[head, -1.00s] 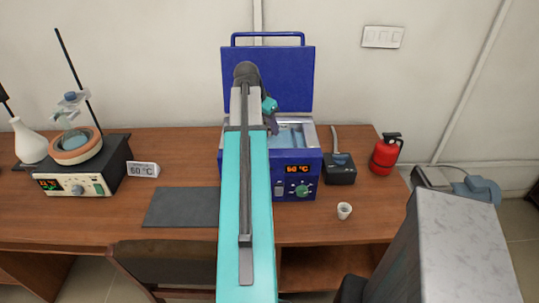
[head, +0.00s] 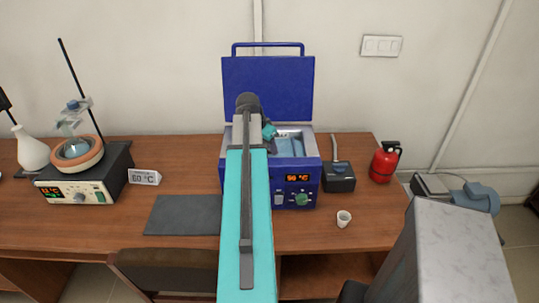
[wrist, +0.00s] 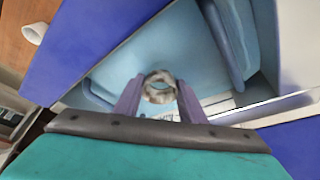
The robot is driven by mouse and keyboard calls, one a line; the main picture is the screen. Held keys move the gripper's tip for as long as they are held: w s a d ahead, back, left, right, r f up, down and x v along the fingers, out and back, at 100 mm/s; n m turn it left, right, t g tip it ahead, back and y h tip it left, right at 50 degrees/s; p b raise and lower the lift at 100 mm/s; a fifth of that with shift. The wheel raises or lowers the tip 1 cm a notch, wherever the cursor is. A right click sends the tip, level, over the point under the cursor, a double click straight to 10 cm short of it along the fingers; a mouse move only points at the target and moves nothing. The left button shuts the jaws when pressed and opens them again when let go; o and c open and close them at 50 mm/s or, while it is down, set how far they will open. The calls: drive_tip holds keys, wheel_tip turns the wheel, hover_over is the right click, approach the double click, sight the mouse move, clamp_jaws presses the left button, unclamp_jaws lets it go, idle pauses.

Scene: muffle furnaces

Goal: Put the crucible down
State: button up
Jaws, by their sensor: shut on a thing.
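My gripper (wrist: 160,84) is shut on a small whitish, round crucible (wrist: 159,98), seen from above between its two purple fingers in the wrist view. Both are over the pale blue interior of the open blue furnace (wrist: 165,45). I cannot tell whether the crucible touches the floor inside.
The raised lid (head: 285,85) is behind the opening. A dark mat (head: 180,215) lies left of the furnace. A black box (head: 339,180) and a red extinguisher (head: 385,163) stand to the right. A heating unit with flask (head: 85,180) is at left.

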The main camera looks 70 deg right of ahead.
sight(269, 155)
drive_tip(key=shift+f, duration=0.15)
drive_tip(key=shift+f+p, duration=0.5)
drive_tip(key=shift+f, duration=1.2)
drive_tip(key=shift+f, duration=0.2)
drive_tip(key=o, duration=1)
drive_tip(key=shift+r, duration=0.3)
drive_tip(key=shift+b+v, duration=1.3)
drive_tip(key=shift+v, duration=4.6)
drive_tip(key=shift+s, duration=0.1)
